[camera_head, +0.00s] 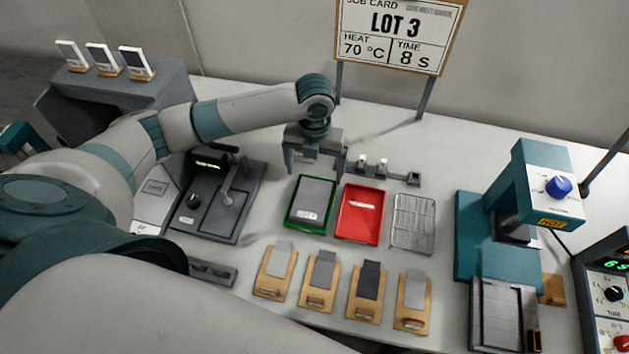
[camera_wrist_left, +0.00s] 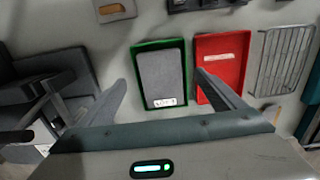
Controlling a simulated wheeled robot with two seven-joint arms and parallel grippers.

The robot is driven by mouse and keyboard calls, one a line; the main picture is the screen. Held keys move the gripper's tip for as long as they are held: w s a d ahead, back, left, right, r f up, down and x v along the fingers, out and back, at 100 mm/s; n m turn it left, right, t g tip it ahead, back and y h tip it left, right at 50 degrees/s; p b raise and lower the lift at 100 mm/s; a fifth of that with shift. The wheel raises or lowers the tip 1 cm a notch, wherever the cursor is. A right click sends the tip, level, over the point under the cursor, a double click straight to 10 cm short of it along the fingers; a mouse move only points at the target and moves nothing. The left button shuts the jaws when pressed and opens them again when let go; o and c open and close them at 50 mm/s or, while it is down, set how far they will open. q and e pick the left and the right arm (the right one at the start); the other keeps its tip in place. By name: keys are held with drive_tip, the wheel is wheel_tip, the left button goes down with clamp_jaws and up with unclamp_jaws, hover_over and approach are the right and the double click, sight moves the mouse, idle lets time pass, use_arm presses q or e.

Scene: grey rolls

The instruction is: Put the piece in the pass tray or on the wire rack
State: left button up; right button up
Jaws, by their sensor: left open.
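A grey flat piece (camera_head: 313,194) with a small white printed label at its near end lies inside the green tray (camera_head: 290,222). In the left wrist view the piece (camera_wrist_left: 161,72) lies flat within the green rim (camera_wrist_left: 139,48). My left gripper (camera_head: 314,172) is open and empty, with its fingers apart above the far end of the green tray. The wire rack (camera_head: 413,223) is empty, to the right of the red tray (camera_head: 360,225). The red tray holds no piece, only a pale label. My right gripper is out of view.
Several wooden boards with grey strips (camera_head: 322,280) line the front. A teal press (camera_head: 500,235) stands at the right, a lever device (camera_head: 215,200) at the left. A small holder (camera_head: 385,172) sits behind the trays. A job card (camera_head: 400,30) stands at the back.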

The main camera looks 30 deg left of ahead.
use_arm(q)
drive_tip(key=shift+r+b, duration=0.65)
drive_tip(key=shift+r, duration=2.1)
